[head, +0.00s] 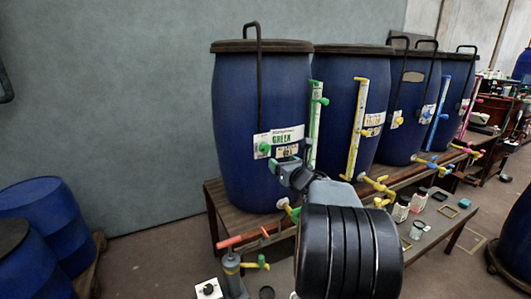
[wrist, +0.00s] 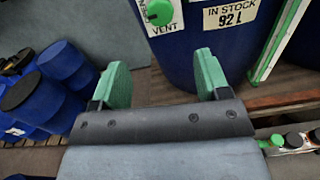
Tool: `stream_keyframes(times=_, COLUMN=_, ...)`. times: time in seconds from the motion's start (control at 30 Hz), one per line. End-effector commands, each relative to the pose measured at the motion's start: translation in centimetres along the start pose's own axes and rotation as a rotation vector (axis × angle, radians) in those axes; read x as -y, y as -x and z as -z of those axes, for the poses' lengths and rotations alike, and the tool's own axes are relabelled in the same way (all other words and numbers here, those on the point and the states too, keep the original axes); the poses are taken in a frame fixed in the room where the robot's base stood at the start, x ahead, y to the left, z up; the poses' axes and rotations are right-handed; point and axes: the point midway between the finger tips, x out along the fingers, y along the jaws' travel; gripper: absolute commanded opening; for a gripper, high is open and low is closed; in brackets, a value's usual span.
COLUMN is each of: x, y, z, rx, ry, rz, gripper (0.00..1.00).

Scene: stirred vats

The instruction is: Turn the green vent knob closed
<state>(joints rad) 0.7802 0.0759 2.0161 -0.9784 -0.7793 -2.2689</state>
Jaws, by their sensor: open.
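My gripper (head: 281,164) is just below and to the right of the knob in the head view. In the wrist view my gripper (wrist: 161,62) has its two green fingers spread wide and empty, with the knob beyond them and apart from them.
A green sight tube (head: 315,125) stands right of the knob on the vat. More vats with yellow (head: 355,125), blue and pink fittings run to the right. A bench with jars (head: 401,209) is below. Blue drums (head: 45,225) stand at the left, with bare floor between.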

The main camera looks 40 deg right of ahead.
Motion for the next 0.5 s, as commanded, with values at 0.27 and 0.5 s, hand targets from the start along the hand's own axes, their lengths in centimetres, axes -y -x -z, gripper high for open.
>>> stream_keyframes(times=0.27, x=0.3, y=-3.0, z=-0.1, rx=0.012, ry=0.072, rz=-0.027, gripper=0.69)
stream_keyframes(times=0.5, x=0.2, y=-7.8, z=-0.2, rx=0.012, ry=0.071, rz=-0.025, gripper=0.69)
